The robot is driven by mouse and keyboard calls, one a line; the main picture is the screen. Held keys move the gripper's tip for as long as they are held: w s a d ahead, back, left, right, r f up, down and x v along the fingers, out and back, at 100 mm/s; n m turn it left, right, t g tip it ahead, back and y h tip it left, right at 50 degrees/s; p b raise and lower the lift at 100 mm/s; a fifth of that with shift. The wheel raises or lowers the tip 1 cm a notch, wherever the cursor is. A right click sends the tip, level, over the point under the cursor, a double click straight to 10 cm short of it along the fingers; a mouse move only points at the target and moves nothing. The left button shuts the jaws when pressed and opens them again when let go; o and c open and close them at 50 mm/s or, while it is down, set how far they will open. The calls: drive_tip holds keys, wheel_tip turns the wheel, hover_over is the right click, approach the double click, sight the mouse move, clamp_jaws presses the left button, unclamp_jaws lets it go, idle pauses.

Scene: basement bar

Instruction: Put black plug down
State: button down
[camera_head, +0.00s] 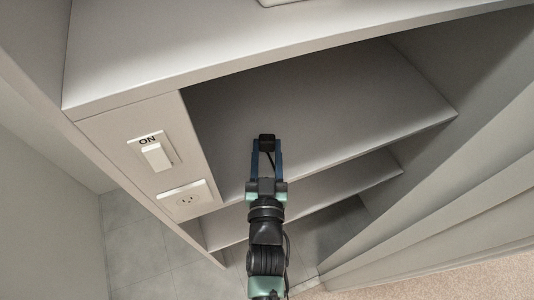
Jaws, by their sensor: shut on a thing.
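The black plug (267,139) is a small dark block between the fingertips of my gripper (267,149). My gripper is shut on it, with its blue fingers on either side. The plug shows over the upper shelf (330,95) inside the open cabinet, near that shelf's front edge. I cannot tell whether the plug touches the shelf or is held above it. The shelf surface is otherwise bare.
A panel to the left bears a switch (157,157) marked ON and an outlet (185,201). The cabinet top (230,45) overhangs the shelf. A lower shelf (340,184) lies below. The right side is a grey wall.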

drive_tip(key=shift+f, duration=0.7)
drive_tip(key=shift+f+b, duration=0.6)
drive_tip(key=shift+c, duration=2.1)
unclamp_jaws()
drive_tip(key=shift+r, duration=0.1)
drive_tip(key=shift+r+p, duration=0.25)
drive_tip(key=shift+p, duration=0.1)
drive_tip(key=shift+r+p, duration=0.5)
drive_tip(key=shift+r, duration=0.05)
drive_tip(key=s, duration=1.2)
drive_tip(key=shift+f+b, duration=0.3)
drive_tip(key=shift+b, duration=0.1)
